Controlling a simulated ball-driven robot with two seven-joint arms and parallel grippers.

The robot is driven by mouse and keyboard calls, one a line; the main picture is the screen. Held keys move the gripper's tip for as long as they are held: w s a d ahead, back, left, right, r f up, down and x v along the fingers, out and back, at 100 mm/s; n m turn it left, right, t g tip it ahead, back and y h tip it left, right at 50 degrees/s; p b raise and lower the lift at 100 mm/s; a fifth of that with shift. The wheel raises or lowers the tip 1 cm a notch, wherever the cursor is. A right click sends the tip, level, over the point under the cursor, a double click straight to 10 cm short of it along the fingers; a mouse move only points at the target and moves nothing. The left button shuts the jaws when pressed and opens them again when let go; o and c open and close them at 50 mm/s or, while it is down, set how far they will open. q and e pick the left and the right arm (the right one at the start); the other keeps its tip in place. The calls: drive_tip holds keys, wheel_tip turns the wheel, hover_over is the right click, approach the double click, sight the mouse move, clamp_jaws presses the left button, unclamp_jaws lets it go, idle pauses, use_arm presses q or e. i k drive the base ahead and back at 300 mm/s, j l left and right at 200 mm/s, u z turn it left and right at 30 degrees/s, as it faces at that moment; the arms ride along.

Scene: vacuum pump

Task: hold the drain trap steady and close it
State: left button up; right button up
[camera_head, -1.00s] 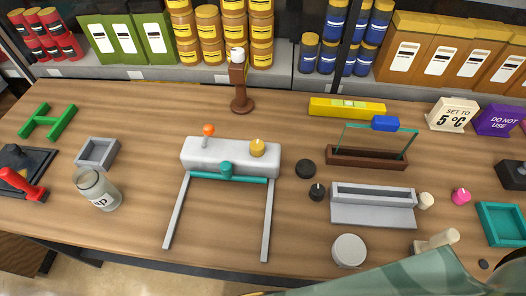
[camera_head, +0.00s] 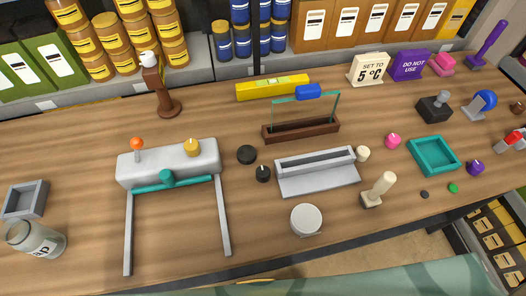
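A round off-white disc (camera_head: 306,219), perhaps a lid, lies at the front middle of the table, well apart from the jar. Neither of my grippers is in view.
A grey square tray (camera_head: 25,200) sits just behind the jar. A white block with a teal bar and two grey legs (camera_head: 168,164) lies to its right. A grey trough (camera_head: 318,180), a teal tray (camera_head: 433,167) and a pale upright handle (camera_head: 379,188) stand farther right. Bare wood separates the jar from the legs.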

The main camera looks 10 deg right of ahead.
sight(31, 237)
drive_tip(key=j+u, duration=0.1)
drive_tip(key=u, duration=0.35)
drive_tip(key=j+u, duration=0.15)
drive_tip(key=u, duration=0.25)
drive_tip(key=j+u, duration=0.15)
drive_tip(key=u, duration=0.3)
drive_tip(key=j+u, duration=0.1)
drive_tip(key=u, duration=0.35)
drive_tip(key=k+j+z, duration=0.1)
drive_tip(key=z, duration=0.25)
drive_tip(key=k+l, duration=0.05)
